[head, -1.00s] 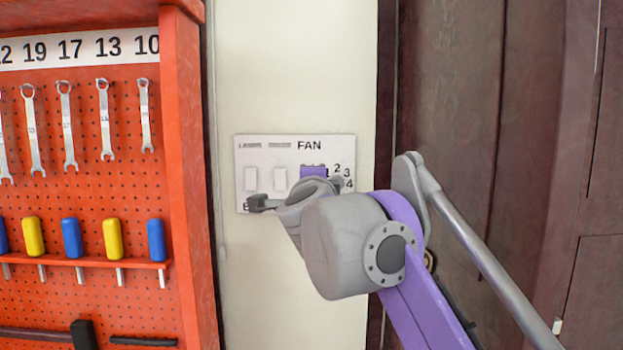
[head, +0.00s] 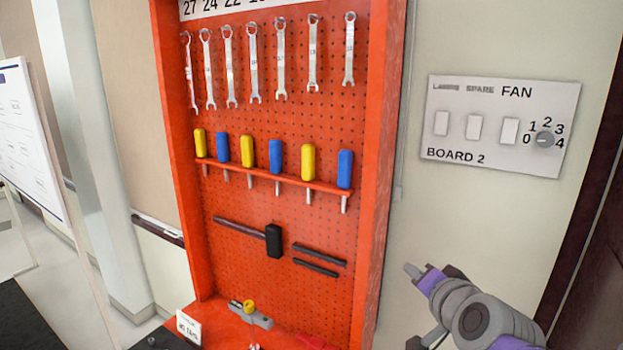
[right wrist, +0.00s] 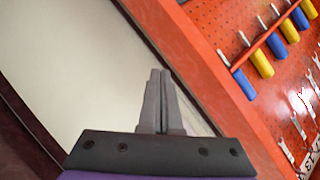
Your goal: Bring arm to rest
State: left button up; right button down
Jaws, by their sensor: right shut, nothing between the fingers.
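My right arm comes in at the lower right of the head view, with its gripper (head: 413,271) below and to the left of the switch board, apart from it. In the right wrist view the two grey fingers of the right gripper (right wrist: 159,80) are shut together with nothing between them. The white switch board (head: 463,135), marked FAN and BOARD 2, is fully visible on the pale wall. It has three white rocker switches and a round grey knob (head: 545,140) with numbers around it. My left gripper is not in view.
An orange pegboard cabinet (head: 375,190) holds wrenches (head: 281,60), yellow and blue handled tools (head: 308,162) and a hammer (head: 273,241). Its side panel stands left of my right gripper. A whiteboard (head: 30,140) stands at far left. The pale wall below the board is bare.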

jog(key=s+f+n+g, duration=0.2)
jog(key=s+f+n, duration=0.1)
jog(key=s+f, duration=0.4)
jog(key=s+f+n+g, duration=0.2)
jog(key=s+f, duration=0.5)
jog(key=f, duration=0.7)
jog(key=s+f+n+g+h, duration=0.1)
jog(key=s+f+n+g, duration=0.2)
jog(key=s+f, duration=0.5)
notch_tip(320, 180, down, 3)
jog(key=shift+a+r+n+g, duration=0.15)
jog(key=shift+a+n+g, duration=0.2)
jog(key=shift+g, duration=0.25)
